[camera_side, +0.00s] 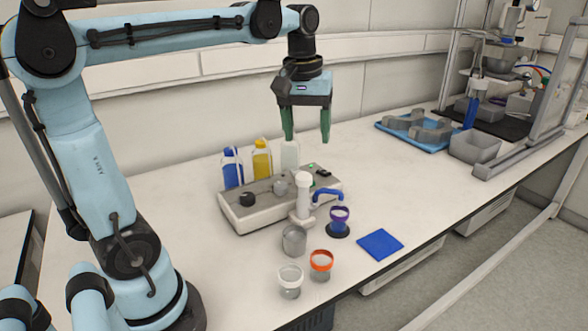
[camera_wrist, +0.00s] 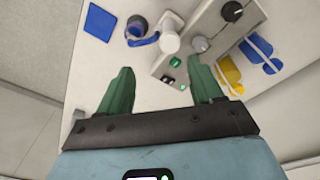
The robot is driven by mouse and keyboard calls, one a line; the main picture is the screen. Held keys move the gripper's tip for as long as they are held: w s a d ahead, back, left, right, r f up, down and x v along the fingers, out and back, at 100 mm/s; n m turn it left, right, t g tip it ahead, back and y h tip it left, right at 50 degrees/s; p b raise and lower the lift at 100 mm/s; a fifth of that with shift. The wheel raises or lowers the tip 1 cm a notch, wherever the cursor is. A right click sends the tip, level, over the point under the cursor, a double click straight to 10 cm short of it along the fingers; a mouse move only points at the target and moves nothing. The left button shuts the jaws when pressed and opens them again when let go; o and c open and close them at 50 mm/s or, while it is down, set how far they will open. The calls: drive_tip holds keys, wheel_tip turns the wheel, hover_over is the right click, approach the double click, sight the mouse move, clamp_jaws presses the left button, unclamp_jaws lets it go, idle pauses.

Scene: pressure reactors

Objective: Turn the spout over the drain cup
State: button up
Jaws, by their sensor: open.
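The blue spout (camera_side: 328,192) sticks out from a white upright column (camera_side: 303,190) at the front of a grey-white unit; it also shows in the wrist view (camera_wrist: 146,42). My gripper (camera_side: 306,138) is open and empty, pointing down above and behind the unit. Its green fingers (camera_wrist: 161,70) are apart from the spout.
The unit (camera_side: 250,217) has knobs, with blue, yellow and pale bottles behind. A metal cup (camera_side: 294,239), an orange-rimmed cup (camera_side: 321,264) and a white-rimmed jar (camera_side: 290,282) stand in front. A blue cloth (camera_side: 380,245) lies right, near the bench edge. A blue tray (camera_side: 388,127) stands farther back.

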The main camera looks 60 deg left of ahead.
sight(304, 175)
drive_tip(key=shift+n+g, duration=0.6)
drive_tip(key=shift+n, duration=0.3)
drive_tip(key=f, duration=0.3)
drive_tip(key=a+f, duration=0.1)
drive_tip(key=f, duration=0.3)
drive_tip(key=w+a+f, duration=0.1)
drive_tip(key=f, duration=0.3)
drive_tip(key=shift+r, duration=0.1)
clamp_jaws()
